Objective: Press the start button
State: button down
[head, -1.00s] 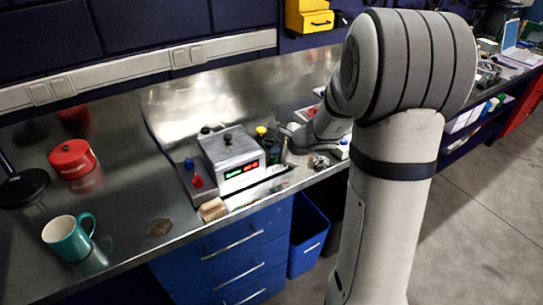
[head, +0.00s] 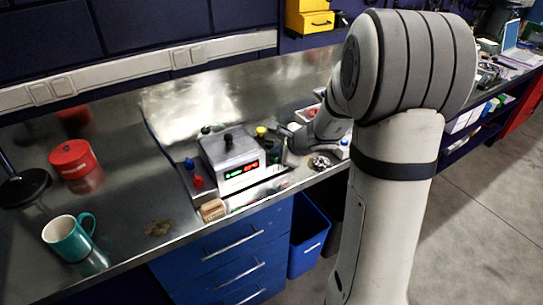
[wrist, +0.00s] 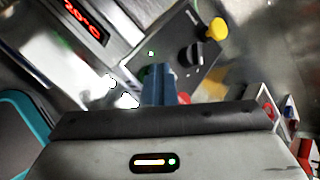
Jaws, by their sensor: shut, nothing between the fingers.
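A grey control box (wrist: 178,50) shows in the wrist view, with a yellow mushroom knob (wrist: 214,29), a black rotary knob (wrist: 193,55) and a small lit green lamp (wrist: 151,54). A green button (wrist: 144,73) is mostly hidden behind my gripper (wrist: 158,72). A bit of red (wrist: 184,98) shows just to the right of the fingers. My gripper is shut and empty, its tips over the panel at the green button; I cannot tell whether they touch. In the head view the yellow knob (head: 261,131) shows, while my wrist hides part of the control box.
A metal unit with a lit display (head: 238,171) stands left of the control box. A brush (head: 213,210), a red pot (head: 73,160) and a teal mug (head: 68,239) are on the bench. A blue bin (head: 308,237) stands below. The bench's left middle is mostly clear.

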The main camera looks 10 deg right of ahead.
jog(key=shift+f, duration=0.2)
dwell(0.3)
jog(key=shift+f+b, duration=0.35)
jog(key=shift+b, duration=0.3)
jog(key=shift+w+r, duration=0.1)
jog(key=shift+r, duration=0.15)
jog(key=shift+r+p, duration=0.55)
jog(key=shift+p, duration=0.05)
notch_tip(320, 180, up, 5)
jog(key=p, duration=0.4)
jog(key=shift+w+r, duration=0.1)
jog(key=shift+r, duration=0.05)
